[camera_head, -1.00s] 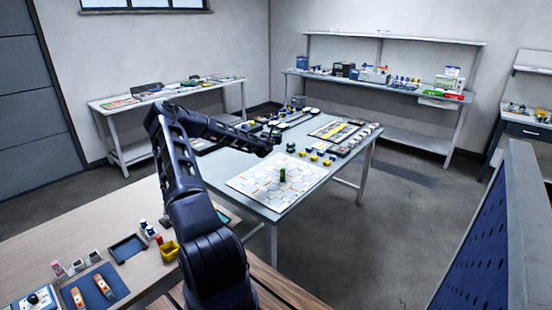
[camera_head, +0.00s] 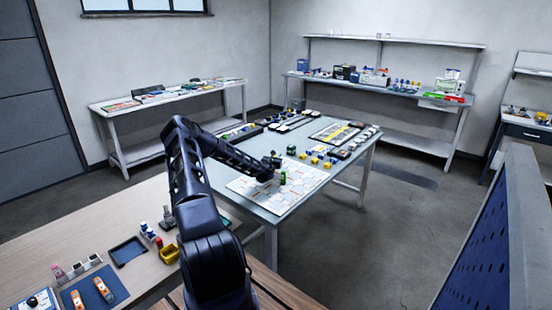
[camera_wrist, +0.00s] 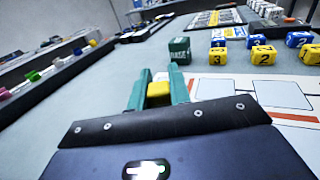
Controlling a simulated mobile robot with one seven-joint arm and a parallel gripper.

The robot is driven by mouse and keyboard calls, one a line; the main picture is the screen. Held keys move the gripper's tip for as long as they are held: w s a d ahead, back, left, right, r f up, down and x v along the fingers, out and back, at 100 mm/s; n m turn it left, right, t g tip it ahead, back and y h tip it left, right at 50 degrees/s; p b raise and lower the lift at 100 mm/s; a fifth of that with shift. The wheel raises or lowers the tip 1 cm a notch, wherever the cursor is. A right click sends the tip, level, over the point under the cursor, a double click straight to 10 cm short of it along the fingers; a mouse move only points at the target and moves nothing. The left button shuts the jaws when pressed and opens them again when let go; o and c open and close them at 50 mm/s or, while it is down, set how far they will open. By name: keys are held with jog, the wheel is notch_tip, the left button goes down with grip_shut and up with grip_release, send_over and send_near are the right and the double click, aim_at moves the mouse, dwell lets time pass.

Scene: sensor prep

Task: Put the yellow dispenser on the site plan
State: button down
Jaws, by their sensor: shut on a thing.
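My gripper (camera_wrist: 160,92) has teal fingers, shut on a small yellow block-like thing, which I take as the yellow dispenser (camera_wrist: 159,90). Only its near face shows between the fingers. The held thing is hidden there. In the wrist view the site plan (camera_wrist: 240,85) lies to the right of the fingers. I cannot tell whether the held thing touches a surface.
A dark green block (camera_wrist: 179,50) is just beyond the fingers. Yellow numbered blocks (camera_wrist: 217,57) and blue ones (camera_wrist: 236,32) stand to the right.

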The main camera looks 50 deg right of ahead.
jog(key=shift+f, duration=0.15)
jog(key=c, duration=1.3)
grip_release()
jog(key=v, duration=1.2)
jog(key=shift+a, duration=0.1)
